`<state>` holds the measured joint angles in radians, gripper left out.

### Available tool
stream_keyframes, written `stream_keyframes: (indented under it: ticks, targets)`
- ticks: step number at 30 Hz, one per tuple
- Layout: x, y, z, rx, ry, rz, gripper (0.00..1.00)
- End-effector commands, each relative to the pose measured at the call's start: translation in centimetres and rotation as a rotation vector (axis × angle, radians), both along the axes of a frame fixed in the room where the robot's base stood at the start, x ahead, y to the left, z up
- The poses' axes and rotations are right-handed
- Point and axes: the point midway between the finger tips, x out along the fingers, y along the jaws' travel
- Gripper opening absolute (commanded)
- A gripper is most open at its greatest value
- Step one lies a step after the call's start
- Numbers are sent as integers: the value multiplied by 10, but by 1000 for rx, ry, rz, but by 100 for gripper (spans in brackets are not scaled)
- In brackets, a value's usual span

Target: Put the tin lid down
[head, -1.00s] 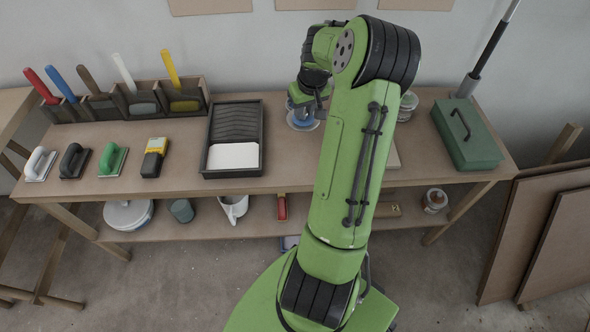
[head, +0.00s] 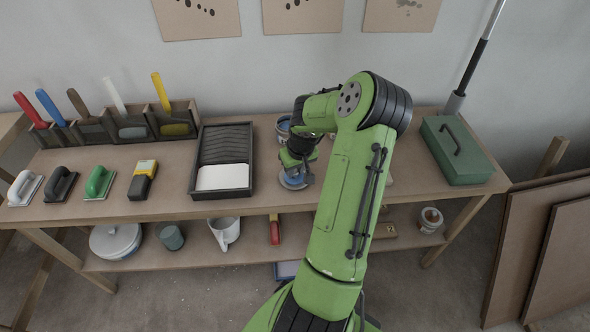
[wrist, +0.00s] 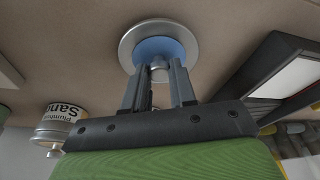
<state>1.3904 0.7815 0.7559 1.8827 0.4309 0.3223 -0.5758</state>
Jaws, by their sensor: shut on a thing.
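The tin lid (head: 293,181) is a round disc with a silver rim and a blue middle. My gripper (head: 297,165) is shut on it from above, over the bench in front of a tin (head: 283,126). In the wrist view the lid (wrist: 157,50) sits at the fingertips of my gripper (wrist: 160,72), its knob between the two fingers. The lid is close to the bench top (head: 265,192); I cannot tell whether it touches. My arm hides part of the bench to the right.
A black paint tray (head: 195,165) lies just left of the lid. A green box (head: 462,150) stands at the right end.

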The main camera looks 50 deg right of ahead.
Motion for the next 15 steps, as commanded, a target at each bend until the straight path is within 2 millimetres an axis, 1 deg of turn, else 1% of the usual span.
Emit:
stream_keyframes:
  ticks: [2, 3, 7, 8, 15]
  targets:
    - [0, 0, -3, -1, 0, 0, 0]
    - [0, 0, -3, 0, 0, 0, 29]
    - [0, 0, -2, 0, 0, 0, 49]
    - [0, 0, -2, 0, 0, 0, 51]
    - [0, 0, -2, 0, 0, 0, 51]
